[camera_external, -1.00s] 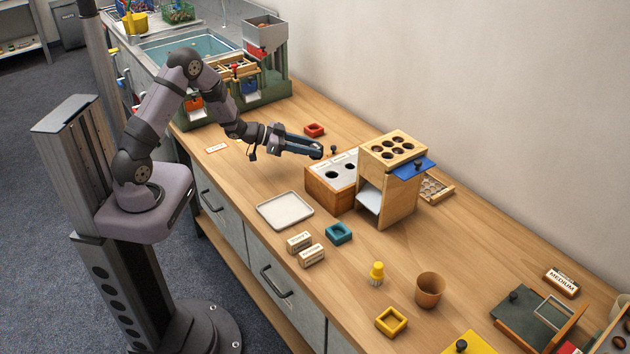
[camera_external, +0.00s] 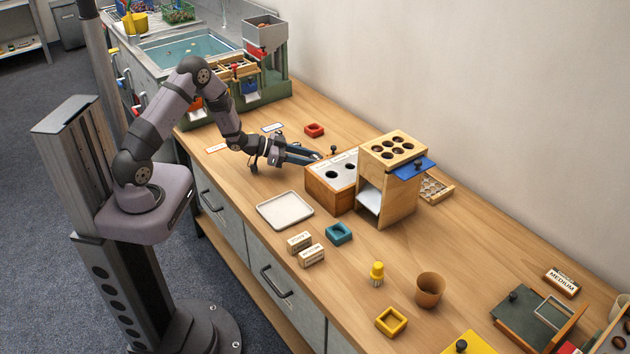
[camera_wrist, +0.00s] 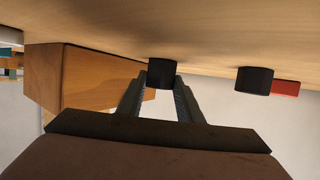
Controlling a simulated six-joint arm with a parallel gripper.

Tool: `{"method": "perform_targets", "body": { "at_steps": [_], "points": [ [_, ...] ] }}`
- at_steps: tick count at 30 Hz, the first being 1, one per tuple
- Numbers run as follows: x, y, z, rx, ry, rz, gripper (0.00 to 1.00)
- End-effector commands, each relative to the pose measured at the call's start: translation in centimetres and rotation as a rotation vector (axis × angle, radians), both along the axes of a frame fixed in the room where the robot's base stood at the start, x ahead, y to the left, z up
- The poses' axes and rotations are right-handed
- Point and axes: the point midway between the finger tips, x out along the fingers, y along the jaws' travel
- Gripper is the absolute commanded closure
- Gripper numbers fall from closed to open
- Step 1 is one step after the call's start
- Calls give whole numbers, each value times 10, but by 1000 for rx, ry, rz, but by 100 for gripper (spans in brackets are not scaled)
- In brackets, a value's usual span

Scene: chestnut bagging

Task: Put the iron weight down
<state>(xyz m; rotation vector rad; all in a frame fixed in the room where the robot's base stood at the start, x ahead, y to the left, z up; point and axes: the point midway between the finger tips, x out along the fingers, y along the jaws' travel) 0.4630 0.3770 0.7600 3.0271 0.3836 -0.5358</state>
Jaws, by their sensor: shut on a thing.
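My gripper (camera_external: 316,157) is low over the wooden bench, just left of the two-hole wooden box. In the wrist view my gripper (camera_wrist: 161,90) has its fingers closed on a short black cylinder, the iron weight (camera_wrist: 160,73). The bench top fills the upper part of that view, and the weight's far end is at or very near it; I cannot tell whether they touch. A second black cylinder (camera_wrist: 254,80) stands to the right in the wrist view, apart from the fingers. In the external view the held weight is mostly hidden by the fingers.
The wooden box (camera_external: 321,190) is close beside the gripper; it also shows in the wrist view (camera_wrist: 85,80). Bare bench lies left of the gripper.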

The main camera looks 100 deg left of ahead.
Motion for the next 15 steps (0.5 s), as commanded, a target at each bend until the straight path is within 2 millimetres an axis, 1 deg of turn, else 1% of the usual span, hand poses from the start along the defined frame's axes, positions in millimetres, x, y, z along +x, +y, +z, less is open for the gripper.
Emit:
{"method": "perform_targets", "body": {
  "at_steps": [1,2,3,4,12,15],
  "points": [
    [1,1,-1,2,-5,1,100],
    [0,0,-1,0,0,0,60],
    [0,0,-1,0,0,0,51],
    [0,0,-1,0,0,0,49],
    [0,0,-1,0,0,0,49],
    [0,0,2,0,0,0,49]
  ]
}}
